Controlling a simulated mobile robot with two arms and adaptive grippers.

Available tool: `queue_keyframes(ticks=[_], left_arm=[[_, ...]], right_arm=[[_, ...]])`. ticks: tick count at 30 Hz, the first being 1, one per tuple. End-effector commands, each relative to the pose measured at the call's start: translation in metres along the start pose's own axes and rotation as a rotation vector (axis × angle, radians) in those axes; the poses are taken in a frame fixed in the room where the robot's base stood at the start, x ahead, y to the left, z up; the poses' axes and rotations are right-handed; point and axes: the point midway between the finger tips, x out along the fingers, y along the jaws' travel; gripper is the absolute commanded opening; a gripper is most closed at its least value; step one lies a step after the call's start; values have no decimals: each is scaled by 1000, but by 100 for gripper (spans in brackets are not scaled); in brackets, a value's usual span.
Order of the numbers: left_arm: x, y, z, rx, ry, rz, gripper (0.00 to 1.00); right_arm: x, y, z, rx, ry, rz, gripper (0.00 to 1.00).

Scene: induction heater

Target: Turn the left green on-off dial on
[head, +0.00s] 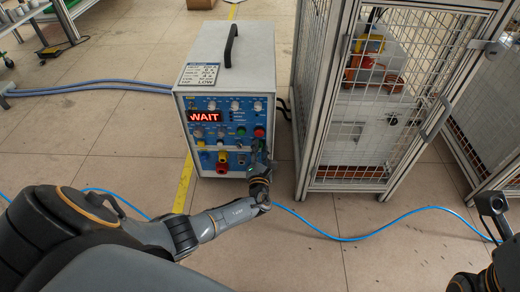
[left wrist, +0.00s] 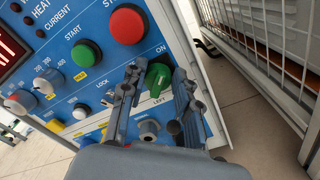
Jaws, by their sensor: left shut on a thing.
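The left green on-off dial (left wrist: 158,76) sits on the blue front panel of the induction heater, with "ON" and "LEFT" printed by it in the left wrist view. My left gripper (left wrist: 155,90) has one finger on each side of the dial and is shut on it. In the head view my left arm reaches to the lower right of the heater (head: 250,68), and the left gripper (head: 259,160) hides the dial there. The heater's red display (head: 205,116) reads "WAIT". My right gripper cannot be made out; only part of the right arm shows at the right edge.
A green start button (left wrist: 87,53) and a red stop button (left wrist: 127,26) lie just above the dial. A metal mesh cage (head: 385,110) stands close to the heater's right. A blue hose (head: 350,239) runs over the tiled floor.

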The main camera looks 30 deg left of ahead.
Motion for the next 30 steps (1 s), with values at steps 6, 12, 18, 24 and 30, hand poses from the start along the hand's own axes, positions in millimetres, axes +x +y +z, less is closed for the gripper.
queue_keyframes(ticks=[6, 12, 18, 24, 30], left_arm=[[2, 2, 2, 1, -3, 4, 0], [1, 1, 1, 0, -2, 2, 54], [0, 0, 1, 0, -2, 1, 54], [-16, -1, 0, 0, -2, -3, 54], [-56, 0, -1, -2, -1, -2, 54]], right_arm=[[0, 0, 0, 0, -1, 0, 40], [-1, 0, 0, 1, -4, 1, 40], [-2, 0, 1, -1, -6, 1, 40], [-2, 0, 0, -1, -4, 0, 40], [-1, 0, 0, 0, -3, 1, 40]])
